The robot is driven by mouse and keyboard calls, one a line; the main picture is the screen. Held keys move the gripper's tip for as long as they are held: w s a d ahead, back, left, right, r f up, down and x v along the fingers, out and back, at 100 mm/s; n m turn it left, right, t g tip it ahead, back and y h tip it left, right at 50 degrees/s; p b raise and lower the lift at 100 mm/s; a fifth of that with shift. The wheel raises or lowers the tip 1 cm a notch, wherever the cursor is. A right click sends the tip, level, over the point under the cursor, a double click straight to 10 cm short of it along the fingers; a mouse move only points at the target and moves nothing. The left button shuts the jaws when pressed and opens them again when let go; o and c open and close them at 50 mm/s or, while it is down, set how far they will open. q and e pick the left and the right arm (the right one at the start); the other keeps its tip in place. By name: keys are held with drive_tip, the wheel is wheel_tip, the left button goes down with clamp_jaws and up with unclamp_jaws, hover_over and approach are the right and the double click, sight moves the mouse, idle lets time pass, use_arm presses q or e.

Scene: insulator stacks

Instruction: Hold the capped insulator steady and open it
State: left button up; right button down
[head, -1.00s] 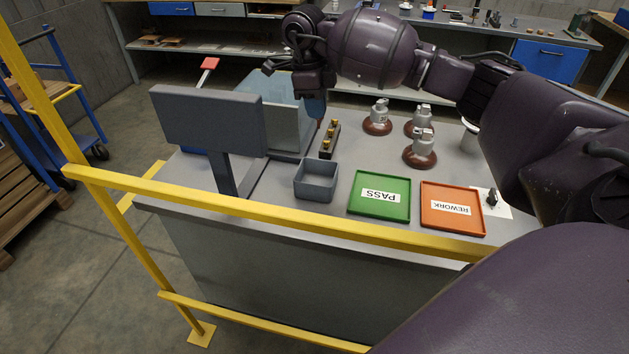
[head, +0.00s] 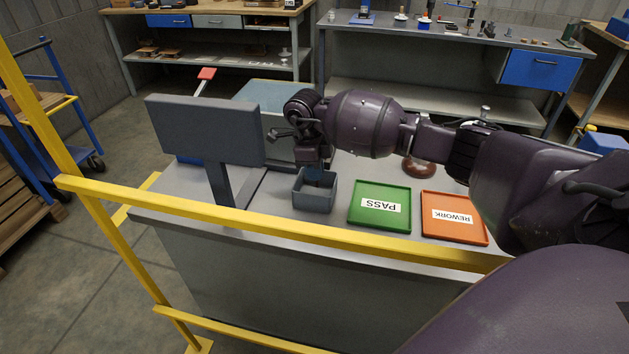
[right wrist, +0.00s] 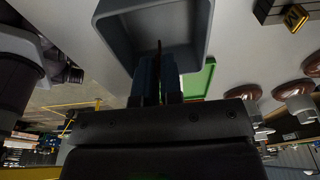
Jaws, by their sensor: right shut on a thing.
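My right gripper (head: 315,178) points down into the small grey bin (head: 302,200) in the head view. In the right wrist view the gripper's blue-padded fingers (right wrist: 158,78) are shut on a thin dark brown piece (right wrist: 159,50), whose tip reaches over the bin (right wrist: 205,25). I cannot tell exactly what the piece is. One insulator's brown base (head: 418,168) shows below my right arm, the rest mostly hidden. Several brown-based grey insulators (right wrist: 296,103) stand at the right in the right wrist view. My left gripper is not in view.
A green PASS tray (head: 379,225) and an orange REWORK tray (head: 452,238) lie right of the bin. A grey panel on a post (head: 205,130) stands left of it. A yellow rail (head: 270,222) crosses in front of the bench. A block with brass pieces (right wrist: 296,18) lies beyond the bin.

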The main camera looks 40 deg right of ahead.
wheel_tip(320, 180, down, 4)
drive_tip(key=shift+r, duration=0.25)
drive_tip(key=shift+f, duration=0.1)
drive_tip(key=c, duration=1.4)
unclamp_jaws()
drive_tip(key=shift+o, duration=0.6)
